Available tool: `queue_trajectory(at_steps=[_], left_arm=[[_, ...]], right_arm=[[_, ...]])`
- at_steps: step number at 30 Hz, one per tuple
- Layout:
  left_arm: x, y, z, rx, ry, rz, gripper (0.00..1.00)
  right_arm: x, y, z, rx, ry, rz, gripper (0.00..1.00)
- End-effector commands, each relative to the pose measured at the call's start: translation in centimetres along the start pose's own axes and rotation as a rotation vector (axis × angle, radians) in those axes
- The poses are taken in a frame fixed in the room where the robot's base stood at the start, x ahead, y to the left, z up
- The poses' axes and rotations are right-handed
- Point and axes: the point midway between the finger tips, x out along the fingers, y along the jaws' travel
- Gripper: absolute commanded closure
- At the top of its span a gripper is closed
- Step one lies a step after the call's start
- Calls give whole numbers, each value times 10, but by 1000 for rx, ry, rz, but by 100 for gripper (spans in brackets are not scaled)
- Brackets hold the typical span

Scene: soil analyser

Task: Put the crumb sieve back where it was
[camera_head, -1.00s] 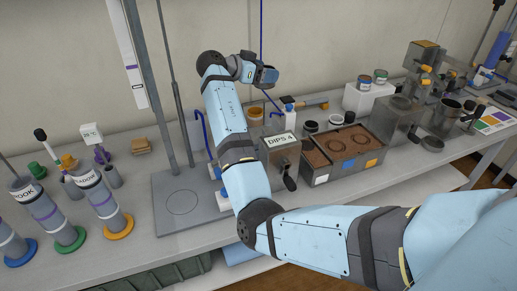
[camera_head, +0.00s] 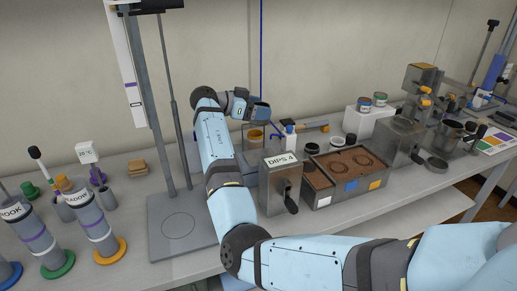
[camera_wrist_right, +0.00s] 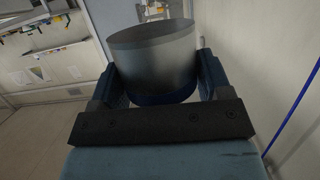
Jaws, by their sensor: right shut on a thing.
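My right gripper (camera_wrist_right: 150,85) is shut on a grey metallic cylinder with a dark blue band at its lower end, which I take to be the crumb sieve (camera_wrist_right: 152,55). It sits between the two dark fingers in the right wrist view. The held cylinder is not clearly visible there. My left gripper is not in view.
A soil tray (camera_head: 320,200) with round marks stands right of the DIPS 4 box. A white block (camera_head: 365,122) carries small jars. A grey plate with a circle (camera_head: 178,228) and upright posts stands left of my arm. Labelled cylinders (camera_head: 95,225) stand at the left.

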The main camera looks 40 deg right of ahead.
Motion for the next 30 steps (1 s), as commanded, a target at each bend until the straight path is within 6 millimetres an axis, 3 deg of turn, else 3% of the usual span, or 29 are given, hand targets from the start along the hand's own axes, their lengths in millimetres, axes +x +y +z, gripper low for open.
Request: queue_trajectory(at_steps=[3, 9, 16, 24, 30], left_arm=[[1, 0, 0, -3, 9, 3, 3], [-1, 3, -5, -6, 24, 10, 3], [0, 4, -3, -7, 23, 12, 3], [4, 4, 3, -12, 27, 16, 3], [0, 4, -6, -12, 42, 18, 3]], right_arm=[[10, 0, 34, -4, -1, 1, 66], [20, 0, 65, -1, 0, 0, 66], [25, 0, 80, -1, 1, 0, 66], [38, 0, 121, -1, 1, 0, 66], [38, 0, 122, 1, 1, -1, 66]])
